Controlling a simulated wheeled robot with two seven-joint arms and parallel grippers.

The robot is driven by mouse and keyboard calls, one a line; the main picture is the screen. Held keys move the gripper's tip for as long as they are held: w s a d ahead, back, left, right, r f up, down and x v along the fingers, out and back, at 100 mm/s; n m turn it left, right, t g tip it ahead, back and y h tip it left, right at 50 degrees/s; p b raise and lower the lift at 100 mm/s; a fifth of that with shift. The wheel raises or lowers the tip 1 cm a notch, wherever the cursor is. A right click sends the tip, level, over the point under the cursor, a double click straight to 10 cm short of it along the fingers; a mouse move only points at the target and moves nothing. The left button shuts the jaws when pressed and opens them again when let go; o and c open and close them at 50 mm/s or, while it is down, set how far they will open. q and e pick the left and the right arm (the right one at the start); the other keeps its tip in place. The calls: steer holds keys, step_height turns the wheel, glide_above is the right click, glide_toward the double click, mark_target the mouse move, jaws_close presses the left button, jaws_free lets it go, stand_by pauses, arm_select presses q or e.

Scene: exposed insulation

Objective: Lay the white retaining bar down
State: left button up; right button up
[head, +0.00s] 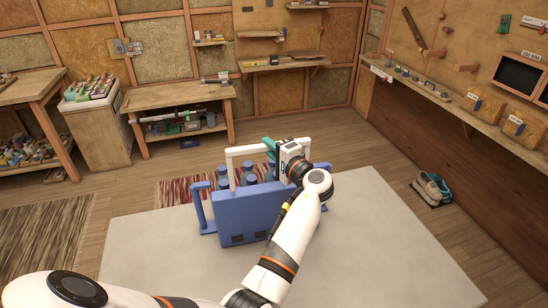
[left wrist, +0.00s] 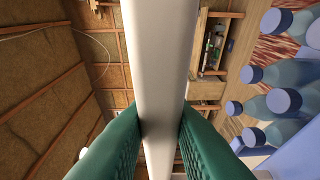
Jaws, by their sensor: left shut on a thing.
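The white retaining bar (head: 245,150) stands raised above the blue crate (head: 245,212), like an upside-down U with one leg going down at the left. My left gripper (head: 269,144) is at the right part of its top. In the left wrist view the green fingers (left wrist: 160,135) are shut on the white bar (left wrist: 160,60), one on each side. Several blue-capped bottles (head: 251,179) stand in the crate below the bar; they also show in the left wrist view (left wrist: 284,101). My arm hides the crate's right end. My right gripper is not in view.
The crate stands on a pale mat (head: 390,250) with free room to its right. A striped rug (head: 172,192) lies behind it at left. Grey shoes (head: 432,188) lie at right. A workbench (head: 180,97) and a long wall shelf (head: 440,92) stand farther off.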

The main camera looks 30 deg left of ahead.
arm_select(q)
steer(key=shift+w+a, duration=0.2)
steer(key=shift+a, duration=0.1)
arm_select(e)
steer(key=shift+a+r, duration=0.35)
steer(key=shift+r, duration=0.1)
arm_select(q)
steer(key=shift+w+a+r+g+h+p, duration=0.2)
steer(key=shift+g+h+p, duration=0.15)
steer(key=shift+p, duration=0.3)
steer(key=shift+w+a+f+m+h+p, duration=0.35)
steer(key=shift+w+a+m+h+p, duration=0.15)
steer(key=shift+p, duration=0.3)
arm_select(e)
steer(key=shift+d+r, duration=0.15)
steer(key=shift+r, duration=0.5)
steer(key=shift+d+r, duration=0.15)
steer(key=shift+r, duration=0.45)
